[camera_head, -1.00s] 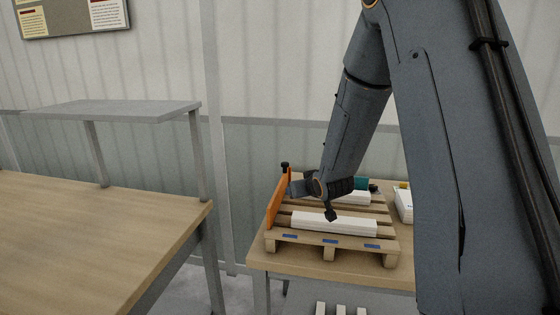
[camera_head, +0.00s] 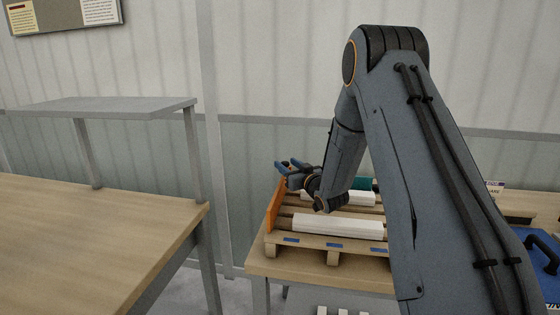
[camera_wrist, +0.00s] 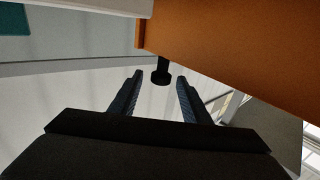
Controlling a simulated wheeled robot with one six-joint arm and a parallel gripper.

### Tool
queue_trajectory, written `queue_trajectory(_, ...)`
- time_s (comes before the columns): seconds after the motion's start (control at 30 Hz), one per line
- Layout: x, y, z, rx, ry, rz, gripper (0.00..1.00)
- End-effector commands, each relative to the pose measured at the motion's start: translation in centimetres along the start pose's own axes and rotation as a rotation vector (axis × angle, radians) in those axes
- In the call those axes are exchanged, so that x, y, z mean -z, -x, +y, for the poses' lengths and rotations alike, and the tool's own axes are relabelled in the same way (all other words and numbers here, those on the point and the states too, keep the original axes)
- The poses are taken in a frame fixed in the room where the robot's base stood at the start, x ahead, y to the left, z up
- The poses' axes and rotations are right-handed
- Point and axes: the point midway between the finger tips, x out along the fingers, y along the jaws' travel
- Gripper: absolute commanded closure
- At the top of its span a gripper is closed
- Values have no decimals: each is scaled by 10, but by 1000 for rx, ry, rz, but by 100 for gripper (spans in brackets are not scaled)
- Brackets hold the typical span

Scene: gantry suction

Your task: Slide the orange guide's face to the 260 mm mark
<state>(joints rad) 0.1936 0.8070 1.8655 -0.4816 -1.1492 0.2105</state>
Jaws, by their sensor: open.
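The orange guide (camera_head: 273,208) stands upright along the left side of the wooden pallet in the head view. In the wrist view its broad orange face (camera_wrist: 245,50) fills the upper right. A black knob (camera_wrist: 161,74) on a short stem shows next to the guide, in line with the gap between my fingertips, apart from both fingers. In the head view my gripper (camera_head: 284,166) is at the guide's top edge and hides the knob. My gripper is open, with a finger on each side of the knob in the wrist picture. No scale or 260 mm mark is readable.
The pallet (camera_head: 333,246) on a wooden table carries white blocks (camera_head: 338,226) and a teal block (camera_head: 362,183) to the right of the guide. A wooden bench (camera_head: 90,235) with a grey shelf (camera_head: 100,108) stands at left. A blue object (camera_head: 540,268) is at far right.

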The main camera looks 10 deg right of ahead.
Motion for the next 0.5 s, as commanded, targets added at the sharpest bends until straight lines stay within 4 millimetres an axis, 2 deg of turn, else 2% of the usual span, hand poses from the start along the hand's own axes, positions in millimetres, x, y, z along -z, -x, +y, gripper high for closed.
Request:
queue_trajectory(0.2,2,-35,-1,2,-1,1,57)
queue_trajectory(0.33,1,-50,-1,1,0,1,57)
queue_trajectory(0.5,0,-59,-1,0,0,-1,57)
